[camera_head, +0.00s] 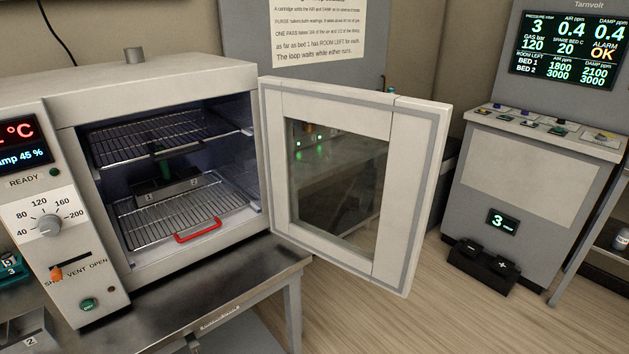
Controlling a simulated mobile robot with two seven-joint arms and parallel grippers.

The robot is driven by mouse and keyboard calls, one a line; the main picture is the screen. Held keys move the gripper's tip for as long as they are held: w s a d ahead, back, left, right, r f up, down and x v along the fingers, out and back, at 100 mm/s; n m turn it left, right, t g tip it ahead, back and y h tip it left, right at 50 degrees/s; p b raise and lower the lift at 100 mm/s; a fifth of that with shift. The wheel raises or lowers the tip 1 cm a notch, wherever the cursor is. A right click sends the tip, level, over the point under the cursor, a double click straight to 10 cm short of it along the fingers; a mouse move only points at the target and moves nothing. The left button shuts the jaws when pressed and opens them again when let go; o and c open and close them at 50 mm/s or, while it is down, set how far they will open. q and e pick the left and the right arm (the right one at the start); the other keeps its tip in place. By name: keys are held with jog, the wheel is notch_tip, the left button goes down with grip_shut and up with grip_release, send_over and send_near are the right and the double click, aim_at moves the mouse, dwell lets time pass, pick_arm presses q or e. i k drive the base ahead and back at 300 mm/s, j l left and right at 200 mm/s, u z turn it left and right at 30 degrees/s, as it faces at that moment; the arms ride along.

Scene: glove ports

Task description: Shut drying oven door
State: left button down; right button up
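The drying oven (165,75) stands on a metal table at the left, with its chamber open to view. Its door (418,200), a pale panel with a grey seal and a glass window (336,180), is hinged at the chamber's right side and stands wide open, swung out to the right. Inside are two wire racks. The lower rack (150,222) has a red handle (198,231) at its front, and a dark block with a green-topped item (166,170) sits between the racks. Neither of my grippers is in view.
The oven's control panel (60,215) has a dial and an orange vent lever. The metal table (215,300) extends below the oven. A grey console (540,150) with a screen stands at the right, with a black pedal box (482,267) before it. Wood floor between is clear.

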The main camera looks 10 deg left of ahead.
aim_at(415, 130)
jog(key=i+l+u, duration=0.5)
jog(key=u, duration=0.15)
jog(key=i+l+u, duration=0.4)
jog(key=l+u, duration=0.2)
jog(key=i+l+u, duration=0.1)
jog(key=l+u, duration=0.2)
jog(key=l, duration=0.2)
jog(key=l+u, duration=0.65)
jog(key=l, duration=0.25)
jog(key=l+u, duration=0.3)
jog(key=l, duration=0.15)
